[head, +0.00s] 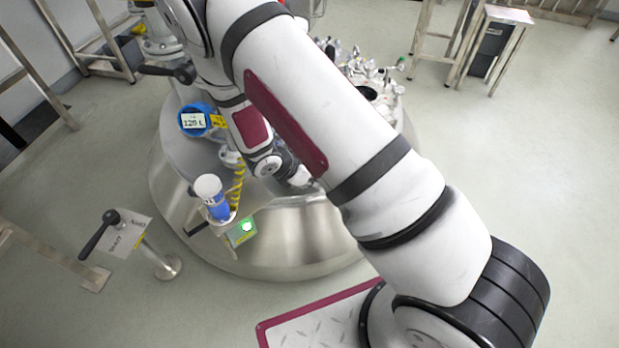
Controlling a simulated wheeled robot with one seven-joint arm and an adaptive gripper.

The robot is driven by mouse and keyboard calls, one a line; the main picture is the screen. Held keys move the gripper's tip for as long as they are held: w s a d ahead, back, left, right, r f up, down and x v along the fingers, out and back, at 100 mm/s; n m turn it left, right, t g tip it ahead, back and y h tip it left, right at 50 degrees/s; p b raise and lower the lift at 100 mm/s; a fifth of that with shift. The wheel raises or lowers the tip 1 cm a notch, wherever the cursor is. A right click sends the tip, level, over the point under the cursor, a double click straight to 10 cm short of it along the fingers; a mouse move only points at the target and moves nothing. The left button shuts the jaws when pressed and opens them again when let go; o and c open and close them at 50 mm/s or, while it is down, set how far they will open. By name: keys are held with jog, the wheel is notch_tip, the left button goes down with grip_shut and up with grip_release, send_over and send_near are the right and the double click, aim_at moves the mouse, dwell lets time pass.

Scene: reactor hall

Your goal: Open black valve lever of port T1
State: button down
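My arm crosses the middle of the view, and my gripper (300,178) is low over the top of the steel reactor vessel (290,240). The gripper is mostly hidden behind my own arm, so whether it is open or shut does not show. No T1 label is readable. One black lever (165,71) sticks out at the upper left by the white pipe fittings, left of my arm. Another black lever (98,236) is on a post with a sign plate at the left. My gripper is apart from both levers.
A blue gauge (191,119) reading 120 L and a white-and-blue device (212,197) stand on the vessel's left side. Several small fittings (350,62) crowd its far top. A metal stool (494,42) is at the upper right. The floor on the right is clear.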

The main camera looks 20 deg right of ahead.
jog(key=shift+w+d+r+y+p, duration=0.2)
jog(key=shift+d+r+y+p, duration=0.2)
jog(key=shift+y, duration=0.3)
jog(key=shift+d+g, duration=0.1)
jog(key=shift+g, duration=0.2)
jog(key=c, duration=1.6)
grip_release()
jog(key=shift+c, duration=0.2)
jog(key=v, duration=1.2)
jog(key=shift+f, duration=0.1)
